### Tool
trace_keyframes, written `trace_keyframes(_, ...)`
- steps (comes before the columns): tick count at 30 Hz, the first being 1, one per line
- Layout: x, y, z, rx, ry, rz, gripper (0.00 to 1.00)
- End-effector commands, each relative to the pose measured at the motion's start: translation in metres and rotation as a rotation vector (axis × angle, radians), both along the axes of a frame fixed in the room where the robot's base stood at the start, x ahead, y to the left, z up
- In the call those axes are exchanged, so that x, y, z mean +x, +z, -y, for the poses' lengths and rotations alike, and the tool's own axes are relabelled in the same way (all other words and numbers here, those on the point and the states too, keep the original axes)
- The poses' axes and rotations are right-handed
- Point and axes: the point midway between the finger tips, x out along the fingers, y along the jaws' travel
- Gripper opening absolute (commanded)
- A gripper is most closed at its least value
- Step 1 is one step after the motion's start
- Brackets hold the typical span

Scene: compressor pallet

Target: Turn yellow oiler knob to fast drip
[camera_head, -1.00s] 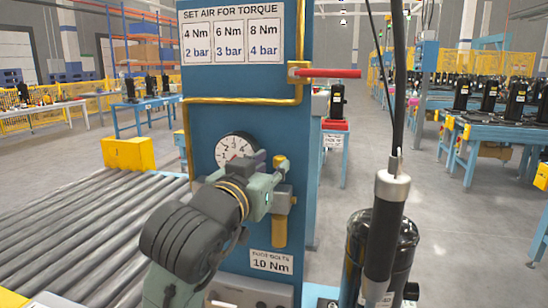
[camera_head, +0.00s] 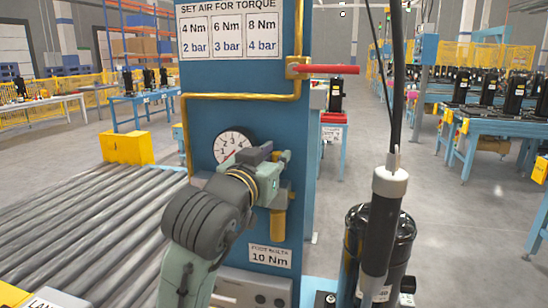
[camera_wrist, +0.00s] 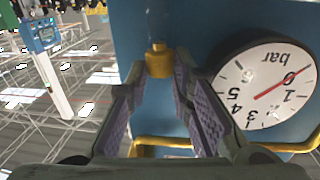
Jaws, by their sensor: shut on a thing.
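The yellow oiler knob (camera_wrist: 158,60) shows in the wrist view between the tips of my gripper (camera_wrist: 159,72), one finger on each side. My gripper is shut on it. In the head view my gripper (camera_head: 278,160) reaches the grey fitting on the blue column from the left and hides the knob. A yellow cylinder (camera_head: 278,226) hangs below the fitting. No drip marking on the knob is readable.
A round pressure gauge (camera_head: 232,146) sits left of my gripper; it appears upside down in the wrist view (camera_wrist: 265,85). A yellow pipe (camera_head: 240,97) and red lever (camera_head: 328,69) are above. A hanging tool (camera_head: 382,225) and black compressor (camera_head: 402,240) stand right.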

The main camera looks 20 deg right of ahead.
Motion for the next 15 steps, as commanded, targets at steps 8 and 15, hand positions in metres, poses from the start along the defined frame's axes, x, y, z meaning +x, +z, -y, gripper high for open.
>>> trace_keyframes(8, -0.0004, 0.0002, 0.0002, 0.000, 0.007, 0.000, 0.00)
trace_keyframes(15, -0.0024, 0.0009, 0.0027, 0.001, 0.086, 0.002, 0.00)
